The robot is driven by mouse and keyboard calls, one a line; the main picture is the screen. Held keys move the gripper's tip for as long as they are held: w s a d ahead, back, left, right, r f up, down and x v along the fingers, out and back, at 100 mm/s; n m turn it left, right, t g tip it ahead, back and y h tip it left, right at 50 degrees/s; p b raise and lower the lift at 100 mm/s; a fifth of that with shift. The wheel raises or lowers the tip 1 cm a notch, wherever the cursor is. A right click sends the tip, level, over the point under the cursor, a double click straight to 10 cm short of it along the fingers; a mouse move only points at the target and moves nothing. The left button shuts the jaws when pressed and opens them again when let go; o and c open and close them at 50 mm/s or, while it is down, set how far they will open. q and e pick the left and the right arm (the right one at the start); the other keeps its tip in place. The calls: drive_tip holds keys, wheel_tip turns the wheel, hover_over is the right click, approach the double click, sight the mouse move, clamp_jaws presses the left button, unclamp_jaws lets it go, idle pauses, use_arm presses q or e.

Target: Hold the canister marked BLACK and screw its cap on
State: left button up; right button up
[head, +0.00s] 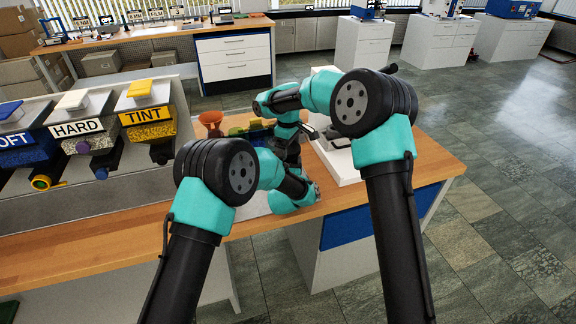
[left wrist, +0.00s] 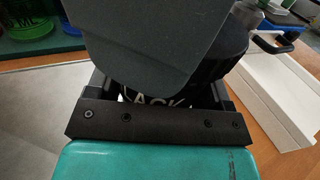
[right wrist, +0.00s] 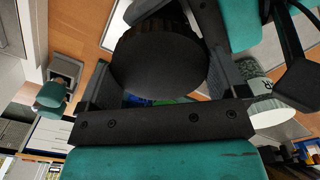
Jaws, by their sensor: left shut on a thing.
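My left gripper (left wrist: 163,82) is shut on the dark canister (left wrist: 150,98), whose white letters "ACK" show between the fingers in the left wrist view. A large dark grey shape covers most of the canister there; I cannot tell what it is. In the right wrist view a round black cap with a ridged rim (right wrist: 155,50) sits between the fingers of my right gripper (right wrist: 160,72), one finger at each side. I cannot tell whether they press on it, nor whether it touches the canister. In the head view the arms hide canister and cap.
Dispensers marked HARD (head: 84,128) and TINT (head: 148,117) stand on the left of the wooden table (head: 110,232). An orange funnel (head: 210,120) is behind my arms. A white tray (head: 345,172) lies near the table's right edge.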

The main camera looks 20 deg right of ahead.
drive_tip(key=shift+c, duration=0.9)
drive_tip(key=o, duration=0.7)
drive_tip(key=shift+r, duration=0.1)
wheel_tip(320, 180, up, 12)
drive_tip(key=shift+f, duration=0.1)
use_arm(q)
drive_tip(key=o, duration=1.7)
